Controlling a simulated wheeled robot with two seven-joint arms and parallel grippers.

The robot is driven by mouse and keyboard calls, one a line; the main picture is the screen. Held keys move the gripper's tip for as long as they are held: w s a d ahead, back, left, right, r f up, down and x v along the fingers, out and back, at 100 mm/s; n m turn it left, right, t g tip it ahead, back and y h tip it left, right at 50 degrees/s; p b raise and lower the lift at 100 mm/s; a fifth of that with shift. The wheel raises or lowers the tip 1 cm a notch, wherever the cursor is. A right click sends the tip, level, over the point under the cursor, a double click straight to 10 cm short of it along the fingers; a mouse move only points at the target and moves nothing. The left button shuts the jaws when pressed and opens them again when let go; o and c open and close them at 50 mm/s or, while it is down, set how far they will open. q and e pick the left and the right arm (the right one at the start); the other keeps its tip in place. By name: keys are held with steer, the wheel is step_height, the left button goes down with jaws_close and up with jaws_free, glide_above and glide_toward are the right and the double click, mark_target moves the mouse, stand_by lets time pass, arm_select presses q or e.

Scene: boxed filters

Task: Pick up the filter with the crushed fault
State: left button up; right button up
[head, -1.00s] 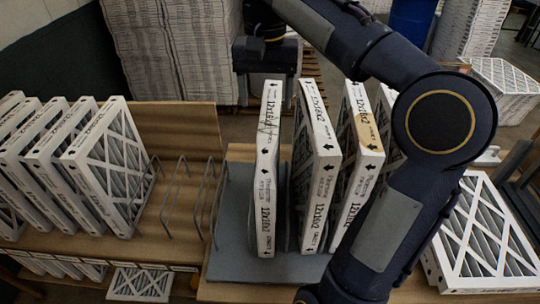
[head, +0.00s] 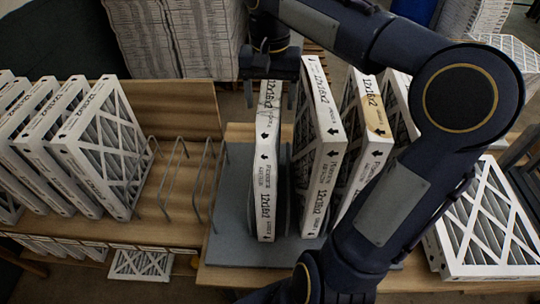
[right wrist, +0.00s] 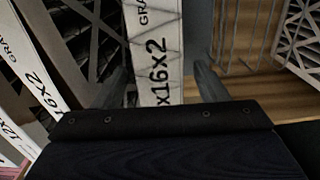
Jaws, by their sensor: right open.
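Several white boxed filters stand upright in a row on a grey rack base. The leftmost filter (head: 266,190) has creased lines across its printed edge, which also show on the filter edge in the right wrist view (right wrist: 155,45); this looks like the crushed one. My right gripper (head: 270,95) is open over its top end, one finger on each side. In the right wrist view the open fingers (right wrist: 165,82) flank the printed edge; contact cannot be told. The second filter (head: 322,150) looks clean. The third (head: 362,145) has a brown stain. My left gripper is out of view.
Empty wire dividers (head: 180,180) stand left of the grey base (head: 235,190). More filters (head: 105,150) lean in a row at far left. A filter (head: 485,230) lies flat at right. My right arm hides part of the row.

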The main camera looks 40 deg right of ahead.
steer(key=shift+c, duration=0.5)
jaws_close()
steer(key=shift+r, duration=0.1)
